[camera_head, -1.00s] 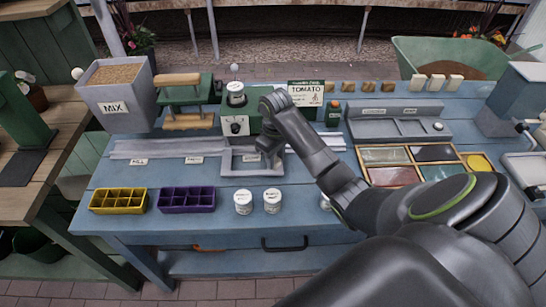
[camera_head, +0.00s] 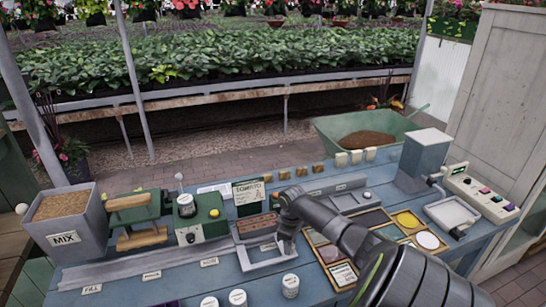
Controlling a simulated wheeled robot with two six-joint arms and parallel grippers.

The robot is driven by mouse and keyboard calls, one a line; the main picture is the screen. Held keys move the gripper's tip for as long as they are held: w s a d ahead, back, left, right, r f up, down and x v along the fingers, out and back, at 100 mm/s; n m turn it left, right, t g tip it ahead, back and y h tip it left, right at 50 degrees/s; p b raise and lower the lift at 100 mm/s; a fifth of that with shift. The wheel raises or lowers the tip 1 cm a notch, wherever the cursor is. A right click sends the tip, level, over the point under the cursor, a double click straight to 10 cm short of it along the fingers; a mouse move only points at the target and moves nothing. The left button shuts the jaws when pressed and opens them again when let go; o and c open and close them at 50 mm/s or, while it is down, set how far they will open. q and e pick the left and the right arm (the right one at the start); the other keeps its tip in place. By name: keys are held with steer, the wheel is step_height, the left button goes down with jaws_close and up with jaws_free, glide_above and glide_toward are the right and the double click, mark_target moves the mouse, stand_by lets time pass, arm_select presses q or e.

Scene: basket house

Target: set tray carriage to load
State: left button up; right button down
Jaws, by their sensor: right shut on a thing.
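The tray carriage (camera_head: 248,266) is a light grey open frame at the right part of the long grey rail (camera_head: 130,266) on the blue bench. It stands at the fourth label from the left, right of the green seeder (camera_head: 203,228); that label is too small to read surely. My right gripper (camera_head: 284,247) reaches down at the carriage's right side and is shut on it; my wrist hides part of the contact. A reddish-brown tray (camera_head: 252,226) lies just behind the carriage frame. My left gripper is not in view.
A MIX hopper (camera_head: 65,215) and press stand at the left. Several white jars (camera_head: 290,286) stand at the front edge. A tomato sign (camera_head: 249,192) stands behind the rail. Wooden-framed colour panels (camera_head: 405,222) and a grey dispenser (camera_head: 424,160) are at the right.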

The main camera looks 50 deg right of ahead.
steer(key=shift+s+d, duration=0.3)
steer(key=shift+d, duration=0.2)
steer(key=shift+s+d, duration=0.25)
steer(key=shift+d, duration=0.2)
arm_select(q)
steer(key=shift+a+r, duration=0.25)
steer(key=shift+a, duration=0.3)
arm_select(e)
steer(key=c, duration=1.1)
jaws_free()
steer(key=shift+s+d, duration=0.1)
steer(key=shift+d, duration=0.05)
steer(key=shift+o, duration=0.2)
steer(key=shift+r, duration=0.1)
steer(key=shift+r, duration=0.3)
arm_select(q)
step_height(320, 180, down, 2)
steer(key=shift+b, duration=0.9)
arm_select(e)
step_height(320, 180, up, 17)
steer(key=shift+f, duration=0.2)
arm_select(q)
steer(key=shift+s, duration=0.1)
arm_select(e)
steer(key=shift+f, duration=0.1)
